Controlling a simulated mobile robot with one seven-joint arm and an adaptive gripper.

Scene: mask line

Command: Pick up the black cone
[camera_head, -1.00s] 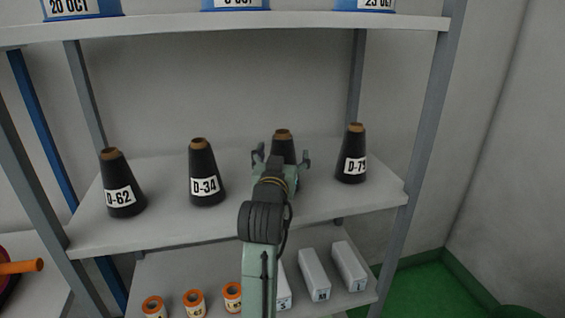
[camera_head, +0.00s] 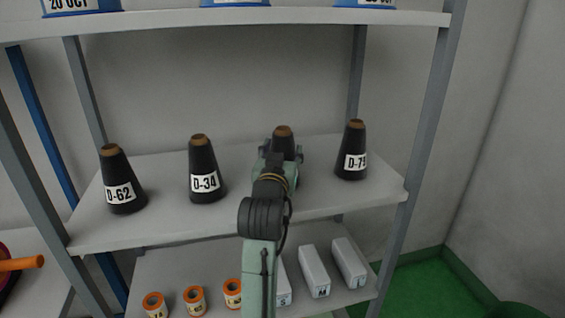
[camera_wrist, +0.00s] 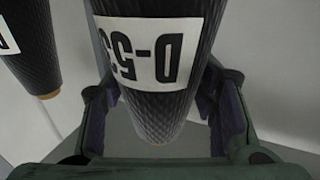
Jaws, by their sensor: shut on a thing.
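Several black cones with brown tips and white labels stand in a row on the middle shelf. The cone at my gripper (camera_head: 284,151) is third from the left in the head view, its lower part hidden by my arm. In the wrist view this black cone (camera_wrist: 160,110) shows close up, upside down, with a label starting "D-5". My gripper (camera_wrist: 165,115) has its fingers on both sides of the cone and is shut on it. Whether its base rests on the shelf is hidden. The other cones are D-62 (camera_head: 121,180), D-34 (camera_head: 205,170) and D-7x (camera_head: 352,150), its last digit unclear.
The shelf board (camera_head: 160,225) has clear gaps between the cones. Blue-and-white boxes (camera_head: 235,3) sit on the upper shelf. Orange-rimmed rolls (camera_head: 194,298) and white boxes (camera_head: 314,272) stand below. A grey post (camera_head: 425,120) bounds the right side.

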